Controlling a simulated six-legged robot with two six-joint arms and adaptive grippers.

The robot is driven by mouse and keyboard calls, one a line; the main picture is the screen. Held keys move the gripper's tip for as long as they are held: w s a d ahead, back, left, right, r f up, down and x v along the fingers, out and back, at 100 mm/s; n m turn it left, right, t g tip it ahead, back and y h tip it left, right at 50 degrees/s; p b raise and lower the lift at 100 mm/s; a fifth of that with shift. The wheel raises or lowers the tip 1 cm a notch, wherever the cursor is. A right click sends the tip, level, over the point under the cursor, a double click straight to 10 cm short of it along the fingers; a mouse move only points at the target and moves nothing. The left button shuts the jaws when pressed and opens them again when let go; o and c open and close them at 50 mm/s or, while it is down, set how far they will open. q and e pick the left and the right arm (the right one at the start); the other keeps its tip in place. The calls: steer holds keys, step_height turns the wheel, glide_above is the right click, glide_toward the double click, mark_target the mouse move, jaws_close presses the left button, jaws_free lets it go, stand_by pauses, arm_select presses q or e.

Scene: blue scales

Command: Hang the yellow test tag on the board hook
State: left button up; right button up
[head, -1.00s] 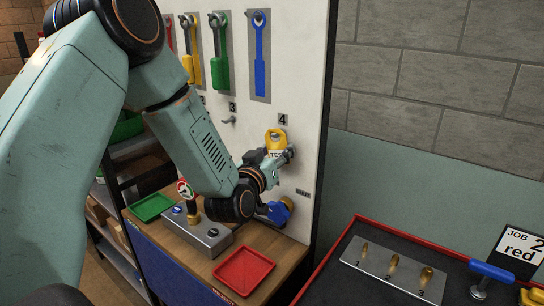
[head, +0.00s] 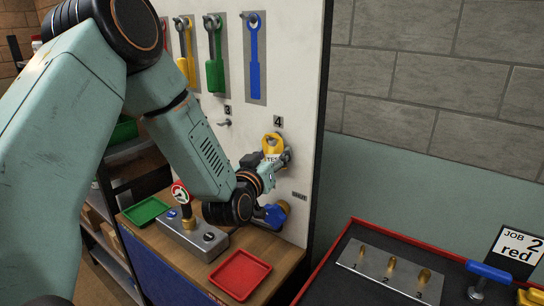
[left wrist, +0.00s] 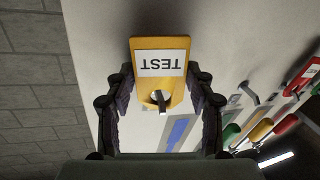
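The yellow test tag (head: 272,142) is upright against the white board (head: 305,100), just below the number 4 plate. It also shows in the left wrist view (left wrist: 160,52), upside down with its TEST label. There, a metal hook (left wrist: 161,100) appears to pass through the tag's hole. My left gripper (left wrist: 160,70) has a finger at each side edge of the tag, apparently touching both edges. In the head view the left gripper (head: 272,163) covers the tag's lower part. My right gripper is in neither view.
An empty hook (head: 224,123) sits under number 3. Blue (head: 255,55) and green (head: 214,65) tools hang above. A gauge box (head: 190,235), red tray (head: 240,274) and green tray (head: 147,210) stand on the bench below.

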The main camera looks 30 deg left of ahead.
arm_select(q)
steer(key=o, duration=0.4)
steer(key=shift+o, duration=0.2)
steer(key=shift+s, duration=0.1)
steer(key=s+d, duration=0.2)
steer(key=s, duration=1)
steer(key=shift+w, duration=0.1)
steer(key=w, duration=0.4)
steer(key=w+a, duration=0.1)
steer(key=w, duration=0.3)
steer(key=w+a, duration=0.1)
steer(key=w, duration=0.2)
steer(key=shift+w, duration=0.4)
steer(key=shift+r, duration=0.15)
steer(key=shift+r+p, duration=0.1)
steer(key=shift+p, duration=0.2)
